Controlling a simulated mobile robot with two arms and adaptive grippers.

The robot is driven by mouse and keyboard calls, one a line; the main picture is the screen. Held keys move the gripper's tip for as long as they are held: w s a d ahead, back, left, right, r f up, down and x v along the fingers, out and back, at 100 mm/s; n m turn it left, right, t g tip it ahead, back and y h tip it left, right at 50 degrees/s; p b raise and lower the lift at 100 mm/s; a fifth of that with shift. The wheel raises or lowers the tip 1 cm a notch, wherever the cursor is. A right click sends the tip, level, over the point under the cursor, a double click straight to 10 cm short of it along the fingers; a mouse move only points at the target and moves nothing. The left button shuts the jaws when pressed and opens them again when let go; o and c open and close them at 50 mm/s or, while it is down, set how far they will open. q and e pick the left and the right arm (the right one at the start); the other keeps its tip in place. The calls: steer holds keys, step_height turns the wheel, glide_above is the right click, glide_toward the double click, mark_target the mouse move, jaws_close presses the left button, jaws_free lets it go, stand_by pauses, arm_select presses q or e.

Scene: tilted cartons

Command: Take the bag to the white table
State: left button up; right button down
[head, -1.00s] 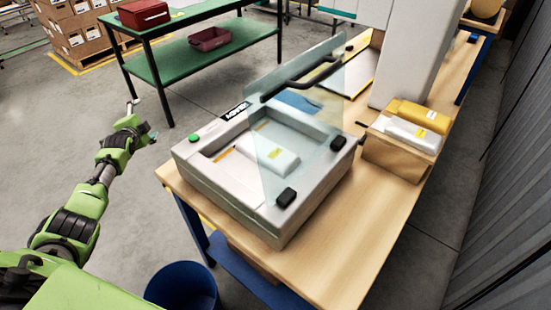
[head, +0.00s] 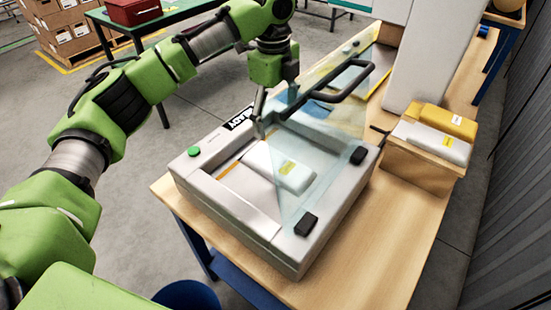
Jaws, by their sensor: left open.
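The machine's clear lid (head: 338,125) is raised and tilted, with a black handle (head: 335,97). My left gripper (head: 268,122) is open and points down, above the machine's back edge, beside the handle's left end and above the bag. I cannot tell whether it touches the lid or handle. A white bag (head: 432,141) and a yellow bag (head: 447,120) lie in an open carton (head: 420,168) to the right. My right gripper is not in view. I cannot make out a white table.
The machine and carton stand on a wooden-topped table (head: 379,240) with blue legs. A tall white block (head: 432,65) stands behind. A green table (head: 172,17) with a red box (head: 135,11) is at the back left. A blue bin (head: 187,296) is below. Grey floor lies between the tables.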

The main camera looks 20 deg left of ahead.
arm_select(q)
steer(key=f, duration=0.5)
steer(key=s+f+p, duration=0.1)
steer(key=f, duration=0.1)
steer(key=shift+f, duration=0.35)
steer(key=shift+s+f, duration=0.1)
steer(key=shift+f, duration=0.35)
step_height(320, 180, down, 4)
steer(key=shift+s+r+p, duration=0.15)
steer(key=shift+p, duration=0.6)
steer(key=shift+f, duration=0.55)
steer(key=c, duration=1.1)
steer(key=shift+r, duration=0.1)
steer(key=shift+c, duration=0.8)
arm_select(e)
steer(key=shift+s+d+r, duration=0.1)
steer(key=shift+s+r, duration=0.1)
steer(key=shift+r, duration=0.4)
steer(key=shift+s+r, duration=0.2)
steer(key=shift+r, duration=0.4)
